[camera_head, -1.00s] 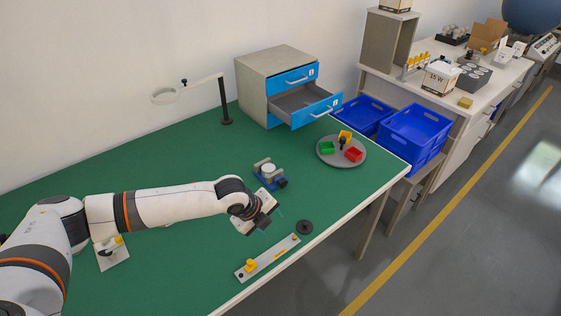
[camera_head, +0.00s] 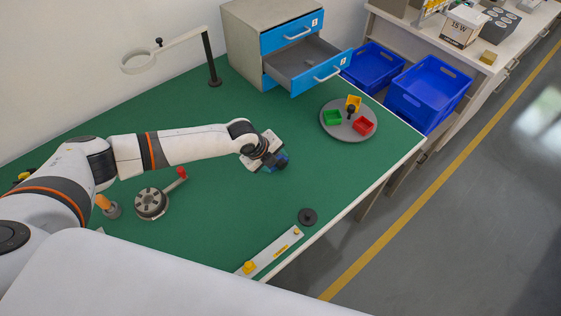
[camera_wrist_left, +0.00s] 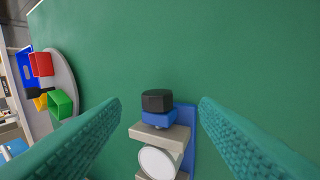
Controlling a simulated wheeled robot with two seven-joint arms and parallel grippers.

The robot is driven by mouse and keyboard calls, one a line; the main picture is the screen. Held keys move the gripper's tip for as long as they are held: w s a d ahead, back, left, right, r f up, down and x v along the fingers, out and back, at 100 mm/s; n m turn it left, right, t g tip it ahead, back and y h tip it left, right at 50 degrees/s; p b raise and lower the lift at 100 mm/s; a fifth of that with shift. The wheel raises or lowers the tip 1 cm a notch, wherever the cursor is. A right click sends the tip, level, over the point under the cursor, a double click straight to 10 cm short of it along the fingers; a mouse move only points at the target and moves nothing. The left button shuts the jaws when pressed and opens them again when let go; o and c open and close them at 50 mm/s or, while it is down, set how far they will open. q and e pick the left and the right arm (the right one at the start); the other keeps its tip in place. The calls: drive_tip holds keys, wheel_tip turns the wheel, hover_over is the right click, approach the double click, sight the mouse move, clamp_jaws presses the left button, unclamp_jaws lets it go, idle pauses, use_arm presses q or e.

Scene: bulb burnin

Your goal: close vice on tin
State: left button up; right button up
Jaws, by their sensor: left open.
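The vice (camera_head: 282,161) stands on the green bench, mostly hidden behind my left gripper (camera_head: 264,154) in the head view. In the left wrist view the vice (camera_wrist_left: 190,140) shows a blue base, grey jaws and a black knob (camera_wrist_left: 157,100) at its end. A pale round tin (camera_wrist_left: 157,162) sits between the grey jaws; whether both jaws touch it I cannot tell. My left gripper (camera_wrist_left: 160,101) is open, its teal fingers on either side of the knob with gaps, holding nothing. My right gripper is not in view.
A round grey tray (camera_head: 346,136) with green, yellow and red bins stands to the right. A cabinet (camera_head: 240,50) with an open drawer (camera_head: 300,68) is behind. A magnifier (camera_head: 139,62), a black disc (camera_head: 307,217) and a white strip (camera_head: 270,252) stand clear of the vice.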

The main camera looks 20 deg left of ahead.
sight(281, 164)
use_arm(q)
drive_tip(key=x, duration=0.4)
drive_tip(key=shift+w+f, duration=0.2)
drive_tip(key=shift+w, duration=0.05)
drive_tip(key=shift+w+d+f, duration=0.1)
drive_tip(key=shift+f, duration=0.4)
drive_tip(key=shift+w, duration=0.1)
drive_tip(key=shift+c, duration=0.3)
drive_tip(key=c, duration=0.9)
drive_tip(key=shift+d, duration=0.1)
drive_tip(key=shift+c, duration=0.2)
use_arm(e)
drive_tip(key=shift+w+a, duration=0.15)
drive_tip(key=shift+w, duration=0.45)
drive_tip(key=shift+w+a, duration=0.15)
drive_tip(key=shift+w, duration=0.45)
